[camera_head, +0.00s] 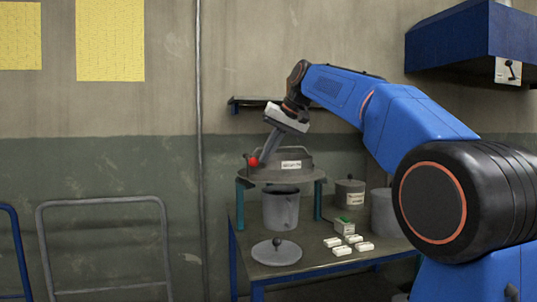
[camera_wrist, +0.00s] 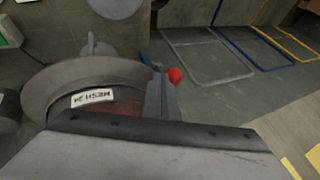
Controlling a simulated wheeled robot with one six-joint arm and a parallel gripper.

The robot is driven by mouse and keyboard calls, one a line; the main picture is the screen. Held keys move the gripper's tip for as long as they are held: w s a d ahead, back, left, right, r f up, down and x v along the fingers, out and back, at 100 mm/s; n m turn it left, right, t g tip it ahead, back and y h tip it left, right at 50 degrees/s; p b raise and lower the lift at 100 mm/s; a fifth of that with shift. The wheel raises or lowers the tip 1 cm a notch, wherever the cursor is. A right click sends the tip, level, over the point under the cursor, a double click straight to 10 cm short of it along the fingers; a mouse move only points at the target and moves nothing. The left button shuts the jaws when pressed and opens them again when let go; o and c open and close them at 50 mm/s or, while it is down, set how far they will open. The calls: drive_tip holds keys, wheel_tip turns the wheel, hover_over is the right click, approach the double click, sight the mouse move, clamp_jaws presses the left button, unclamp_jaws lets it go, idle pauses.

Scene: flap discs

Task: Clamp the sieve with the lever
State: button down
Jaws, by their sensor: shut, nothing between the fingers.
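The sieve (camera_head: 292,172) is a round grey pan with a white label, sitting on a stand with teal legs. In the wrist view its rim (camera_wrist: 88,75) and label fill the left side. The lever's red ball knob (camera_head: 253,162) is at the sieve's left edge; it also shows in the wrist view (camera_wrist: 174,75). The lever's shaft is mostly hidden. My gripper (camera_head: 264,157) points down beside the knob, shut and empty. In the wrist view its grey fingers (camera_wrist: 161,96) are right next to the knob; I cannot tell whether they touch it.
Under the stand is a grey bucket (camera_head: 281,211). The table also holds a round lid (camera_head: 277,252), several white blocks (camera_head: 342,251), a small green-topped box (camera_head: 344,226) and a lidded pot (camera_head: 349,193). A wall shelf (camera_head: 250,102) is behind my wrist.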

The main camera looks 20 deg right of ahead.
drive_tip(key=shift+s+a+m+t+h, duration=0.2)
drive_tip(key=shift+a+m+h, duration=0.1)
drive_tip(key=shift+a+m, duration=0.35)
drive_tip(key=shift+s+a+m+t+h, duration=0.2)
drive_tip(key=shift+a+m+h, duration=0.1)
drive_tip(key=shift+a+m, duration=0.3)
drive_tip(key=w+a+m+h, duration=0.3)
drive_tip(key=a+m+h, duration=0.1)
drive_tip(key=a+m, duration=0.3)
drive_tip(key=shift+a+t, duration=0.4)
drive_tip(key=shift+a, duration=0.45)
